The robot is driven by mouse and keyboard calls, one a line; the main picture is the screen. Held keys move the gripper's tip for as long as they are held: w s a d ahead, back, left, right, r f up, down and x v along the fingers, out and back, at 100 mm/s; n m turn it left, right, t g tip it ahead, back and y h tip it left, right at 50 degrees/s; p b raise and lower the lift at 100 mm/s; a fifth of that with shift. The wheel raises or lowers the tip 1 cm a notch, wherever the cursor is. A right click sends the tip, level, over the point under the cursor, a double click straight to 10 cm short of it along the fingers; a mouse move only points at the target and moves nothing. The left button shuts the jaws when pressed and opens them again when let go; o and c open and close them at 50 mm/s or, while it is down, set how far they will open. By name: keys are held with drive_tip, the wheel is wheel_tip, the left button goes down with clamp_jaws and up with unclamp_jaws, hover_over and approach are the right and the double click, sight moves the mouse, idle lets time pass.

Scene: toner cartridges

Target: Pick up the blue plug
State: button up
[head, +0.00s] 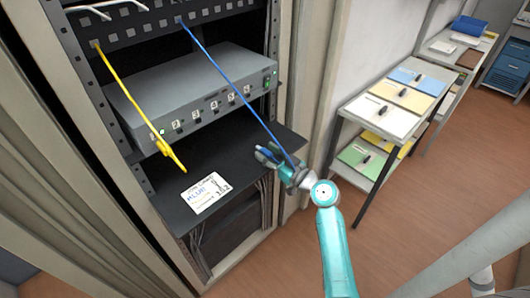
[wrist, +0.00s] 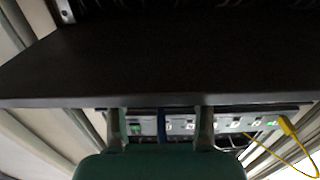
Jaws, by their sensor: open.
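The blue cable (head: 235,88) runs from the top panel of the rack down to my gripper (head: 269,155) at the right front of the black shelf. The blue plug at its lower end cannot be made out in the head view, where my gripper covers that spot. In the wrist view a short blue piece (wrist: 161,127) shows between my two spread fingers, with gaps on both sides. My gripper is open around it; I cannot tell whether this piece is plug or cable.
The black shelf (head: 163,186) carries a white label card (head: 205,193). Above it sits a grey switch box (head: 185,88) with numbered ports. A yellow cable (head: 125,88) hangs at the left. A side table with folders (head: 388,117) stands right.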

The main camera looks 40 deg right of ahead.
drive_tip(key=shift+w, duration=0.2)
drive_tip(key=c, duration=0.9)
drive_tip(key=shift+r, duration=0.15)
